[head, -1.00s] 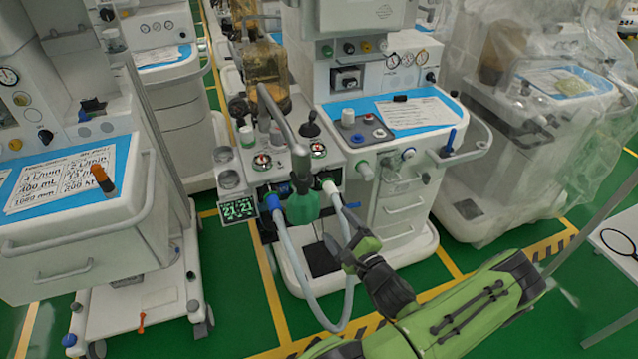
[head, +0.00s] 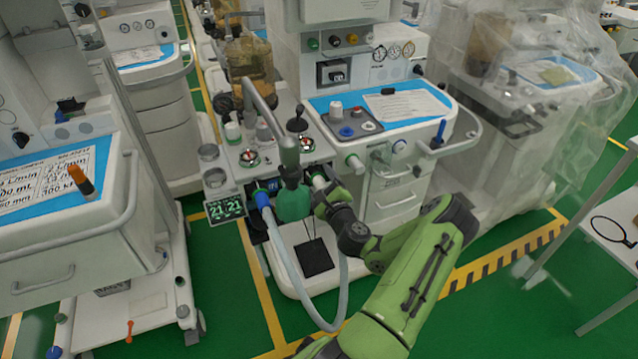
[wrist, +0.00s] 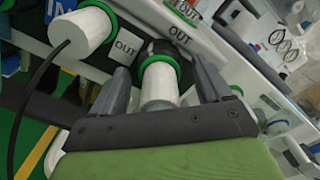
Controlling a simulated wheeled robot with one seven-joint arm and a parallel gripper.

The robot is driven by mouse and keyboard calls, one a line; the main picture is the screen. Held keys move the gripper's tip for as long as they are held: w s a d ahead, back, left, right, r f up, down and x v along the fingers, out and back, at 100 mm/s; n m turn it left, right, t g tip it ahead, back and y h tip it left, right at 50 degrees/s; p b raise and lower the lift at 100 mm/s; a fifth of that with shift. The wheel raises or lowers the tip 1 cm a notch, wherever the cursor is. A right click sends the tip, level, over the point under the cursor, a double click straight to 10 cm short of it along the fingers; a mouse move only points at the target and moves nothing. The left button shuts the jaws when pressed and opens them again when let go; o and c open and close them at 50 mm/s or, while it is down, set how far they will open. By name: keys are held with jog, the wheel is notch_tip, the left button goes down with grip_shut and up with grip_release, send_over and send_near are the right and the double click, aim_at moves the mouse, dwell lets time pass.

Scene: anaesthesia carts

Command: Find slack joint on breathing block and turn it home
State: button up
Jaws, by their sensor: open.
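The breathing block (head: 222,165) sits at the left front of the middle cart, with a hose (head: 300,305) looping below it from a blue-collared port (head: 262,198). My gripper (head: 322,190) is at the block's right-hand outlet and hides much of it. In the wrist view my open gripper (wrist: 163,80) has one finger on each side of a white connector (wrist: 159,85) with a green ring, near an OUT label. I cannot tell whether the fingers touch it. A second white connector (wrist: 82,32) with a green ring is at upper left.
A green bag (head: 293,203) hangs beside my gripper under a grey pipe (head: 262,105). A cart with a rail (head: 75,225) stands at left, a plastic-covered cart (head: 530,90) at right. A white table (head: 620,215) is at far right. Green floor lies between.

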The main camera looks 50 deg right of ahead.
jog(key=shift+w, duration=0.1)
jog(key=c, duration=1)
jog(key=shift+c, duration=0.2)
jog(key=shift+p, duration=0.3)
jog(key=m+p, duration=0.4)
jog(key=shift+r+m, duration=0.1)
jog(key=shift+m, duration=0.2)
jog(key=m+p, duration=0.3)
jog(key=m, duration=0.2)
jog(key=shift+m, duration=0.3)
jog(key=shift+f, duration=0.2)
jog(key=o, duration=1)
